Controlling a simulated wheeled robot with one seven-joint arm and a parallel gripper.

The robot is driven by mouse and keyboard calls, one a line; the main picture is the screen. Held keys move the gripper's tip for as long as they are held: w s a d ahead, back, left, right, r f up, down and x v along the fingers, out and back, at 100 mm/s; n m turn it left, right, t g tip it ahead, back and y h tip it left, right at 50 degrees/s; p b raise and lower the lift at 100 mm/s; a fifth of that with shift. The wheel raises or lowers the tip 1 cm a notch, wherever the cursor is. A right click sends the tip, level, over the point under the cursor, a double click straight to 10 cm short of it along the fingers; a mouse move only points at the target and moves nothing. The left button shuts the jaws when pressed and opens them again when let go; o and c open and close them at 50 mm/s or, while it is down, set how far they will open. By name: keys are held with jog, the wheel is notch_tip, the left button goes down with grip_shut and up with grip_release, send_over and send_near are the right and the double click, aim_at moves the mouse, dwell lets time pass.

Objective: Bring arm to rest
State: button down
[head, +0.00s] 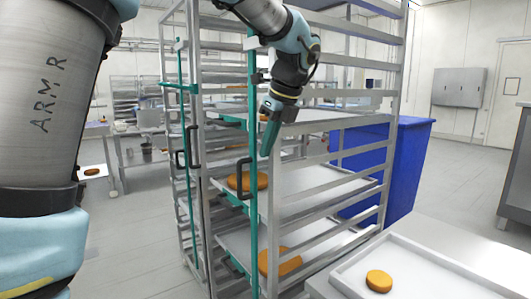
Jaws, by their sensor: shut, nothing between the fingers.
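My gripper (270,135) hangs at the end of my arm in front of the metal rack, with its green fingers pointing down. The fingers are shut and I see nothing held between them. It is above a round orange-brown filled round (248,181) on a rack tray, apart from it. My arm comes in from the upper left, with a large link close to the camera.
The tall metal rack (391,100) holds trays; another round (279,262) lies on a lower tray. A blue bin (405,165) stands behind the rack. A tray (405,262) with one round (379,281) is at lower right. Floor at left is open.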

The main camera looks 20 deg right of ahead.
aim_at(237, 165)
dwell(0.3)
jog(key=w+a+f+n+g, duration=0.1)
jog(key=a+f+n, duration=0.45)
jog(key=a, duration=0.25)
jog(key=w+a+f+n+g, duration=0.1)
jog(key=w+a+f+n, duration=0.1)
jog(key=a+f+n, duration=0.45)
jog(key=s+a+f+n+h, duration=0.1)
jog(key=s+a+f+n, duration=0.3)
jog(key=a+n, duration=0.5)
jog(key=s+a+f+n, duration=0.4)
jog(key=a+n, duration=0.5)
jog(key=a, duration=0.1)
jog(key=shift+s+h, duration=0.15)
jog(key=shift+h, duration=0.25)
